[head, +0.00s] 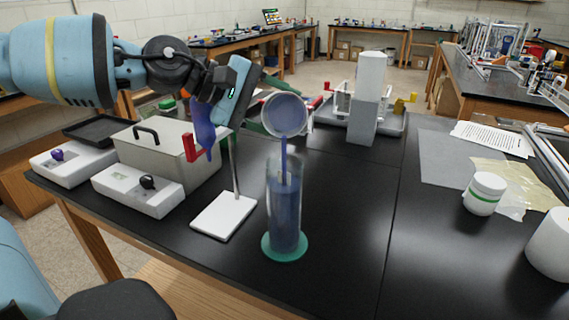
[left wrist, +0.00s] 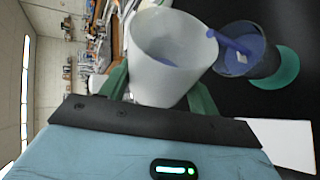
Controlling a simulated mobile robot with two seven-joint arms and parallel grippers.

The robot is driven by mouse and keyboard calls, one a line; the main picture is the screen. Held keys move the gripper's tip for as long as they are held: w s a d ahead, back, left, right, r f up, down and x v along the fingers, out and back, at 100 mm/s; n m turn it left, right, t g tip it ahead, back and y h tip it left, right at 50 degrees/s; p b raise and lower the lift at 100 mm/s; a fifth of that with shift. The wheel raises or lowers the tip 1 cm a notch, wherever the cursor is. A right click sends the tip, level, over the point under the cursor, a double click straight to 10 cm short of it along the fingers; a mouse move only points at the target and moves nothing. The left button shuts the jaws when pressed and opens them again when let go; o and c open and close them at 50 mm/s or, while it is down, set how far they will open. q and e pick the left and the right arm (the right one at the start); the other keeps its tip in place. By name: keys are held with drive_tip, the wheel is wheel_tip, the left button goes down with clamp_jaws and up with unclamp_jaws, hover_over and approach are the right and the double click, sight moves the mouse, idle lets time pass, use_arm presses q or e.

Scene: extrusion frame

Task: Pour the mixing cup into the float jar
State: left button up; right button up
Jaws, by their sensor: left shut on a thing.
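The mixing cup (head: 286,114) is a whitish cup, tilted steeply with its mouth over the float jar. My left gripper (head: 262,104) is shut on its side; the left wrist view shows the cup (left wrist: 170,62) between the gripper's green fingers (left wrist: 160,92). A purple-blue stream runs from the cup's lip into the float jar (head: 286,212), a tall clear cylinder on a round teal base. The jar stands upright and holds blue-purple liquid, with a small pale item near its top. The jar (left wrist: 243,55) also shows beside the cup in the wrist view. My right gripper is not in view.
A stand with a white base (head: 224,215) and thin rod is just left of the jar. A grey lidded box (head: 170,155) and scales are farther left. A white tub (head: 484,193) and papers lie right. The black bench right of the jar is clear.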

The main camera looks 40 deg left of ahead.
use_arm(q)
drive_tip(key=shift+s+d+f+m+t+y+b, duration=0.1)
drive_tip(key=shift+f+m+t+y+b, duration=0.2)
drive_tip(key=shift+f+m+t+b, duration=0.55)
idle(0.9)
drive_tip(key=shift+s+d+m+b, duration=0.15)
drive_tip(key=shift+m+b, duration=0.1)
drive_tip(key=shift+b, duration=0.95)
drive_tip(key=shift+s+r+t+b, duration=0.15)
drive_tip(key=shift+t+b, duration=0.1)
drive_tip(key=shift+b, duration=0.2)
